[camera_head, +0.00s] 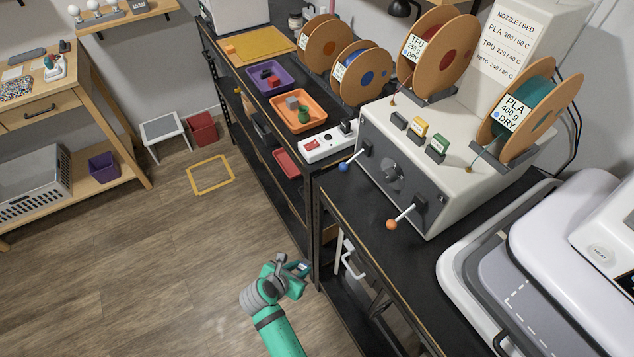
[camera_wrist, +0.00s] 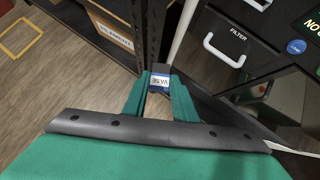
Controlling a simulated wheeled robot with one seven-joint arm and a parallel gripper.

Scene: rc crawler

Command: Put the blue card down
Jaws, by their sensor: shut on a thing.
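My gripper (camera_head: 299,271) is low in the head view, above the wood floor and just left of the black bench's front leg. In the wrist view its two green fingers (camera_wrist: 160,92) are closed on a small card (camera_wrist: 159,83). The card shows a white face with a blue band and dark lettering. Only a small pale and blue bit of the card (camera_head: 303,266) shows in the head view; the rest is hidden by the fingers. The card is held clear of any surface.
The black bench (camera_head: 340,190) carries a cream spool box (camera_head: 445,150), orange and purple trays and a power strip (camera_head: 328,144). A white-handled FILTER drawer (camera_wrist: 225,48) is right of my gripper. A yellow floor outline (camera_head: 210,175) lies on open floor.

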